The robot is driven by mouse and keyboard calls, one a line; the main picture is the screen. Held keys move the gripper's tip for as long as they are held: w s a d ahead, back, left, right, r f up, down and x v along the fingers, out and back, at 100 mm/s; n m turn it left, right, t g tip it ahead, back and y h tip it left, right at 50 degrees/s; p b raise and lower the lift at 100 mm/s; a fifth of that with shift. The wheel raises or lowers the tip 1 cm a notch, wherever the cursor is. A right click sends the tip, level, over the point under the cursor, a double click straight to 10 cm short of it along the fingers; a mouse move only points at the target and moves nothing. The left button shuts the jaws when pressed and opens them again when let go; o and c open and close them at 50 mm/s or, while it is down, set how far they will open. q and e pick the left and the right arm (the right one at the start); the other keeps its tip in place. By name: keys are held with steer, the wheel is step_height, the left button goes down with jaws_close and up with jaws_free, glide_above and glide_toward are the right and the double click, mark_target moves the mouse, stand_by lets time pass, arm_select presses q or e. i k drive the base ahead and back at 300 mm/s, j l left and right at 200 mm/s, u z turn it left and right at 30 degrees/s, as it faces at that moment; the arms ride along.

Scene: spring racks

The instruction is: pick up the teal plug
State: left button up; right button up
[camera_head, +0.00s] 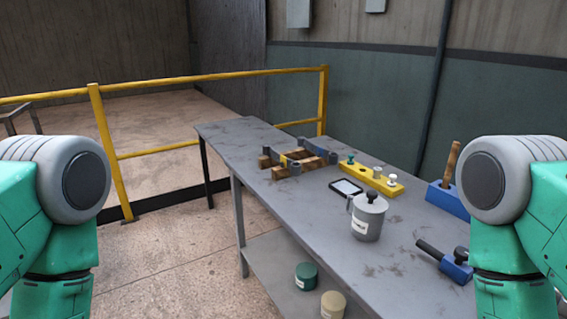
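A small teal plug (351,160) stands upright at the left end of a yellow block (372,180) on the grey workbench (290,208). A grey-white plug (378,172) and another white-topped plug (392,179) stand in the same block, towards its right end. Green and grey links of my two arms show at the left and right edges of the view. Neither gripper is in view, so I cannot see their fingers.
A dark-framed tray (345,188) and a lidded grey canister (368,216) stand in front of the block. Wooden pieces (300,160) lie to its left. A blue holder (447,198) and blue-black tool (455,265) are at right. A yellow railing (210,78) runs behind.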

mark_target(350, 162)
steer(key=z, duration=0.25)
steer(key=i+j+z, duration=0.25)
steer(key=z, duration=0.2)
steer(key=i+j+z, duration=0.15)
steer(key=j+z, duration=0.15)
steer(key=z, duration=0.15)
steer(key=i+j+z, duration=0.15)
steer(key=j+z, duration=0.3)
steer(key=i+j+z, duration=0.1)
steer(key=j, duration=0.65)
steer(key=i+j+z, duration=0.1)
steer(key=j, duration=0.65)
steer(key=i+j, duration=0.2)
steer(key=j, duration=0.55)
steer(key=i+j+z, duration=0.15)
steer(key=j, duration=0.6)
